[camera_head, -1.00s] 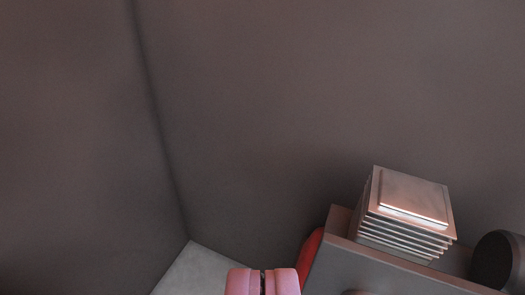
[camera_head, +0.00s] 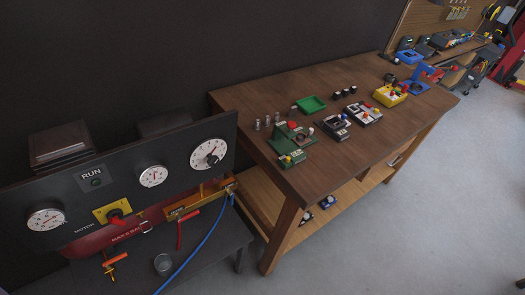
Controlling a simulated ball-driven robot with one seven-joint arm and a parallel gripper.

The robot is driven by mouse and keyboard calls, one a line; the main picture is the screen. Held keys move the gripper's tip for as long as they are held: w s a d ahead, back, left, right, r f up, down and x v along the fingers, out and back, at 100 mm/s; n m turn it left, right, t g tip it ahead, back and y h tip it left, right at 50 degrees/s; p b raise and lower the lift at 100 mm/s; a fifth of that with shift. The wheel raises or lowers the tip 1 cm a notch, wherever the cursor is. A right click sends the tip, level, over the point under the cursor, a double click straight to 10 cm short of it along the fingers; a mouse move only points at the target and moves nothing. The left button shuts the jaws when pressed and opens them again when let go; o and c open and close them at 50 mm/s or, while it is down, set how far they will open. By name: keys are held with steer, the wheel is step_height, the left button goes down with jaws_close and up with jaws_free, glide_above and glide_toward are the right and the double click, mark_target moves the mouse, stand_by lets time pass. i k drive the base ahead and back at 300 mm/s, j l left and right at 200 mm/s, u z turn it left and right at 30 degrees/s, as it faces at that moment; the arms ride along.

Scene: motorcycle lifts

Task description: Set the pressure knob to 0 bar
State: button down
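A dark panel (camera_head: 150,200) at the left carries three round white dials: one at the far left (camera_head: 46,219), a small one in the middle (camera_head: 153,176) and a larger one at the right (camera_head: 209,154). A red knob or switch on a yellow plate (camera_head: 112,210) sits between the left and middle dials. I cannot tell which of these is the pressure knob, and the scale markings are too small to read. My gripper is not in view.
A black box labelled RUN (camera_head: 91,178) is on the panel. Orange-handled valves (camera_head: 112,260) and a blue hose (camera_head: 195,252) are below it. A wooden bench (camera_head: 300,85) with several small devices stands to the right. Grey floor (camera_head: 440,190) is open at the right.

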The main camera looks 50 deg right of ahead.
mark_target(212, 161)
steer(key=k+z, duration=0.3)
steer(key=l+z, duration=0.25)
steer(key=k, duration=0.2)
steer(key=i+j+z, duration=0.2)
steer(key=i, duration=0.2)
steer(key=i+j+z, duration=0.2)
steer(key=i, duration=0.2)
steer(key=i+j+z, duration=0.2)
steer(key=i, duration=0.2)
